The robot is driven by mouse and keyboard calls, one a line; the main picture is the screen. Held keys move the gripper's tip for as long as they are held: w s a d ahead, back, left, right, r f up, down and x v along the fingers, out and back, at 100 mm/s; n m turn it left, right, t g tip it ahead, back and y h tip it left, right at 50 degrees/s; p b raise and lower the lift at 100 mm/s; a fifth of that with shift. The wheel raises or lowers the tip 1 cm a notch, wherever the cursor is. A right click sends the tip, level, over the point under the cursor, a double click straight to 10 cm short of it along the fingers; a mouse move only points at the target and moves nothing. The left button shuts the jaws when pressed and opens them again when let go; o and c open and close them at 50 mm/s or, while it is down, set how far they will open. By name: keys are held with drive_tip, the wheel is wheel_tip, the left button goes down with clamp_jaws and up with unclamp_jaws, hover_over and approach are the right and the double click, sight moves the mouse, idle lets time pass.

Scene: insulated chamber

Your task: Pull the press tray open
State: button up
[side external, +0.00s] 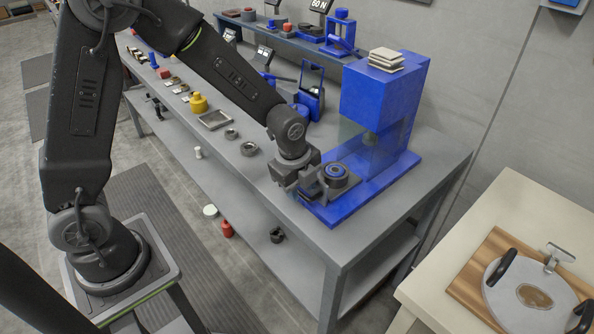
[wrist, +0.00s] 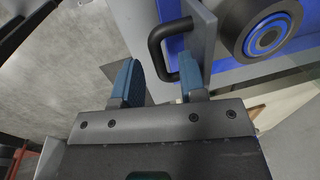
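The blue press (side external: 384,98) stands at the near right end of the workbench. Its tray, with a grey front plate (wrist: 204,32) and a black handle (wrist: 155,45), faces my gripper. A dark round die with blue rings (side external: 335,175) sits behind the plate; it also shows in the wrist view (wrist: 266,38). My gripper (wrist: 161,76) is open, with its two blue-padded fingers apart. The handle's bar appears between the fingertips, with a gap to the left finger; contact with the right finger cannot be told. In the side view my gripper (side external: 306,186) hides the handle.
Grey rings (side external: 249,149), a square frame (side external: 214,119) and a yellow weight (side external: 198,103) lie on the bench left of the press. A cream table with a wooden board (side external: 478,278) stands at lower right. The floor before the bench is open.

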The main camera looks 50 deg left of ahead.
wheel_tip(320, 180, up, 13)
drive_tip(key=s, duration=0.2)
drive_tip(key=shift+s, duration=0.15)
drive_tip(key=shift+r, duration=0.1)
drive_tip(key=s+a+r+n+t, duration=0.1)
drive_tip(key=s+r+n, duration=0.2)
drive_tip(key=s+n, duration=0.5)
drive_tip(key=s+a+r+n+t, duration=0.2)
drive_tip(key=s+r+n, duration=0.1)
drive_tip(key=s+n, duration=0.4)
drive_tip(key=n, duration=0.3)
drive_tip(key=shift+s+t, duration=0.3)
drive_tip(key=shift+s, duration=0.1)
idle(0.8)
